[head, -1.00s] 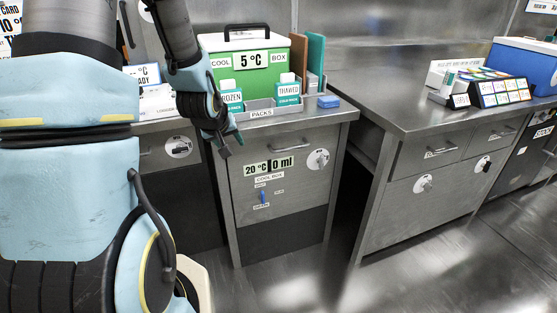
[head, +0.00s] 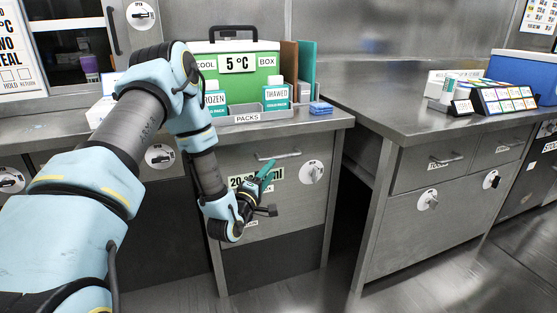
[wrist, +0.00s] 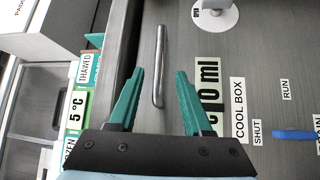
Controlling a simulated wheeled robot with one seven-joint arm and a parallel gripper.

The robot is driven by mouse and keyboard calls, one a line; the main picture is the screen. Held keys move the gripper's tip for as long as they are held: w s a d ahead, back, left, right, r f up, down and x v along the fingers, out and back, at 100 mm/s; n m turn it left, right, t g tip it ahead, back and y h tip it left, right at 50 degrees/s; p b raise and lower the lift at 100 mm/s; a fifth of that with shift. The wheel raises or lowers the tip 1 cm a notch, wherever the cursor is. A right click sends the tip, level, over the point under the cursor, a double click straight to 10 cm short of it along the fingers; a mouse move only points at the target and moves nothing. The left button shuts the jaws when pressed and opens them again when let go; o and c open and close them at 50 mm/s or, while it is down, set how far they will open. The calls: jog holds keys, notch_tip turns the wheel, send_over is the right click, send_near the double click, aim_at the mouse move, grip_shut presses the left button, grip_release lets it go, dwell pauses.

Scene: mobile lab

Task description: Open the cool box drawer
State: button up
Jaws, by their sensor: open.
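The cool box drawer has a grey metal front (head: 290,190) under the counter, with a bar handle (head: 277,155) near its top. In the wrist view the handle (wrist: 160,60) shows in line with the gap between my fingers, largely beyond the tips. My gripper (head: 271,188) is open and empty in front of the drawer, a little below the handle in the head view. Its teal fingers stand apart in the wrist view (wrist: 160,73). The drawer looks shut. My arm partly hides the drawer's labels in the head view.
A green cool box (head: 240,70) and a packs tray (head: 245,117) stand on the counter above. A round dial (head: 312,172) sits right of the handle. A blue lever (wrist: 293,135) shows on the front. Another bench (head: 430,120) stands right, across a gap.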

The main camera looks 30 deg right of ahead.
aim_at(282, 157)
jog(key=x, duration=0.8)
jog(key=shift+w+d, duration=0.2)
jog(key=shift+d, duration=0.15)
jog(key=shift+c, duration=0.2)
grip_shut()
dwell(0.8)
